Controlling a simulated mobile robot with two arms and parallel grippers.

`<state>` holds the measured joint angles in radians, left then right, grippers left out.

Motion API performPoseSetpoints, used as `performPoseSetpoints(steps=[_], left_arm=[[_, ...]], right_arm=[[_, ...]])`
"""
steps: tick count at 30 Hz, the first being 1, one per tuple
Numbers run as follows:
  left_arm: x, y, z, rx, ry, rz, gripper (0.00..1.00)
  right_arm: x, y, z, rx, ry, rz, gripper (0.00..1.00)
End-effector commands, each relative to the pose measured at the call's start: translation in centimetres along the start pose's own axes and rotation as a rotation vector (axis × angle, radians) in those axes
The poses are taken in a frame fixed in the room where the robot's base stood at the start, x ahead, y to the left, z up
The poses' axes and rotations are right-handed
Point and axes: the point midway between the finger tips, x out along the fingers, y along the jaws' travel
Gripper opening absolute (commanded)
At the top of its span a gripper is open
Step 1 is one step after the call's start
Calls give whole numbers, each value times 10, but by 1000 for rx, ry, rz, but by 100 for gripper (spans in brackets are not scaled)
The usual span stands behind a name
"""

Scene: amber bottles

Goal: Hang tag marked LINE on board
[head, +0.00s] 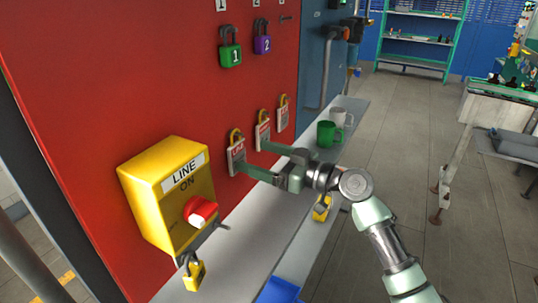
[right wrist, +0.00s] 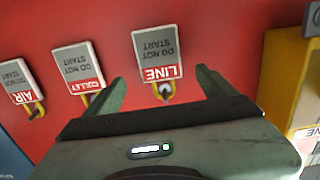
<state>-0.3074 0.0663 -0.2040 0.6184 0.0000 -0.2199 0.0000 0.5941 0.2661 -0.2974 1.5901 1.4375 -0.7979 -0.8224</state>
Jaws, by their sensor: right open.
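The LINE tag (right wrist: 160,58) is a small grey and red plate with a yellow loop, hanging on the red board (head: 130,70). In the head view it seems to be the tag (head: 237,157) closest to the yellow LINE box (head: 165,185). My right gripper (head: 252,156) is open at the board, one finger reaching near this tag and the other near the middle tag (head: 263,134). In the right wrist view the tag's lower part shows between the spread fingers (right wrist: 160,84), apart from both. My left gripper is not in view.
COLLET (right wrist: 78,68) and AIR (right wrist: 19,85) tags hang beside it. Green (head: 230,54) and purple (head: 262,44) padlocks hang higher; a bare peg (head: 286,18) is at right. A yellow padlock (head: 193,275) hangs below the box. Mugs (head: 328,134) stand on the grey ledge (head: 235,255).

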Motion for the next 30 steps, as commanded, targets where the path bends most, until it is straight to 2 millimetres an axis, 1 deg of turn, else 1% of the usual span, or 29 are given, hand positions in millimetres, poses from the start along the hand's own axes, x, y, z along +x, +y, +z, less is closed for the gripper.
performPoseSetpoints(steps=[1, 3, 7, 12, 17, 18, 20, 21, 23, 24, 25, 30], left_arm=[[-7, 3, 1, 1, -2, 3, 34], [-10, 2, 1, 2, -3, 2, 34], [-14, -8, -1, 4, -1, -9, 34], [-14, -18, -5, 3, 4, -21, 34], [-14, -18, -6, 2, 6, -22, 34], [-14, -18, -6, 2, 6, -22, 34], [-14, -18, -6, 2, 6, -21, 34], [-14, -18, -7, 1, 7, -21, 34], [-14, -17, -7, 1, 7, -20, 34], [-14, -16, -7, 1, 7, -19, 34], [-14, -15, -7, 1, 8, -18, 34], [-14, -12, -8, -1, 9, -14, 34]], right_arm=[[9, -1, -4, 2, 0, -3, 85], [18, -1, -4, 3, 1, -2, 85], [29, -1, -2, 1, 1, -1, 85], [34, 0, 0, -1, -1, -1, 85], [34, -1, 0, -1, -1, -1, 85], [34, -1, 0, -1, -1, -1, 83], [34, -1, 0, -1, -1, -1, 66], [34, -1, 0, -1, -1, -1, 55], [34, -1, 0, -1, -1, -1, 38], [34, 0, 0, -1, -1, -1, 27], [34, 0, 0, -1, 0, -1, 20], [34, 0, -1, -1, 0, -1, 20]])
